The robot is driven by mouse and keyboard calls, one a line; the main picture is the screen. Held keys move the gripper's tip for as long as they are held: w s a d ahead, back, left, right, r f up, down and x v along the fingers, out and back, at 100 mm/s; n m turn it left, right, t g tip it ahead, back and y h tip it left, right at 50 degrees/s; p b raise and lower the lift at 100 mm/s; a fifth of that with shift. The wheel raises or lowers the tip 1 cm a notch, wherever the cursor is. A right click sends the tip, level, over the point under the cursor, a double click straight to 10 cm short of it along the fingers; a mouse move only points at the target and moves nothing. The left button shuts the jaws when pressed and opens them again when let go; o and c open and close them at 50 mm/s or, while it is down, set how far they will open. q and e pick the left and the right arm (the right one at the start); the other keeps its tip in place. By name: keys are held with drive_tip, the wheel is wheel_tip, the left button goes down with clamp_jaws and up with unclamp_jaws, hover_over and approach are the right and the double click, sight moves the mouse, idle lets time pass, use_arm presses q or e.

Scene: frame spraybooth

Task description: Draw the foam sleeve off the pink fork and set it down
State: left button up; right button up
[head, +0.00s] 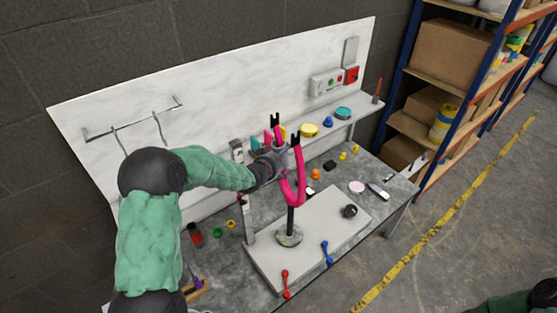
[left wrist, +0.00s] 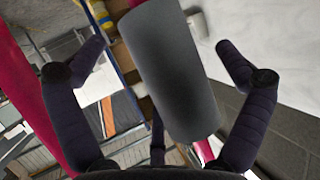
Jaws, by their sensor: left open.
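The pink fork (head: 299,178) stands upright on a dark post with a round base (head: 289,236) in the head view. In the left wrist view, the dark grey foam sleeve (left wrist: 172,70) lies between the spread fingers of my left gripper (left wrist: 160,45), with a gap visible on each side. Pink shows at the sleeve's lower end (left wrist: 204,150), and another pink length runs down the left side. In the head view my left gripper (head: 277,160) is at the fork's left arm and hides much of it. My right gripper is out of view.
The base stands on a pale board (head: 262,262) on the grey bench. A red tool (head: 286,282), a blue tool (head: 327,252) and a black knob (head: 350,211) lie on the board. A back shelf (head: 338,128) holds tins. Open board surface lies right of the base.

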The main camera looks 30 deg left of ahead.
sight(278, 150)
use_arm(q)
drive_tip(key=shift+w, duration=0.2)
drive_tip(key=c, duration=1.3)
drive_tip(key=shift+r, duration=0.1)
drive_tip(key=shift+s+r+p, duration=0.2)
drive_tip(key=shift+r+p, duration=0.25)
drive_tip(key=shift+r, duration=0.4)
drive_tip(key=shift+s+a+r+p, duration=0.1)
drive_tip(key=shift+r+p, duration=0.15)
drive_tip(key=shift+r, duration=0.3)
drive_tip(key=shift+s+a+r+p, duration=0.1)
drive_tip(key=shift+r+p, duration=0.15)
drive_tip(key=shift+r, duration=0.25)
drive_tip(key=shift+r, duration=0.1)
